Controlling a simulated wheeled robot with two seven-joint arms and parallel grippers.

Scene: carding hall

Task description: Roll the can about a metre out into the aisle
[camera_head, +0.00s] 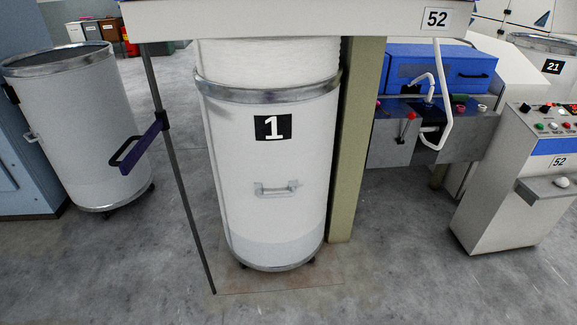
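A tall white cylindrical can (268,215) stands upright in the middle of the view, under the machine's overhang. It has a metal rim band, a black label with a white "1", a grey handle (277,189) on its front and small dark casters below. A white ribbed mass (270,62) rises above its rim to the overhang. The can stands on a faintly outlined floor patch. Neither of my grippers is in view.
A thin dark rod with a purple handled bar (145,146) stands in front of the can's left side. A beige post (354,150) stands close on its right. Another can (80,130) stands left. A control console (520,185) stands right. The foreground floor is clear.

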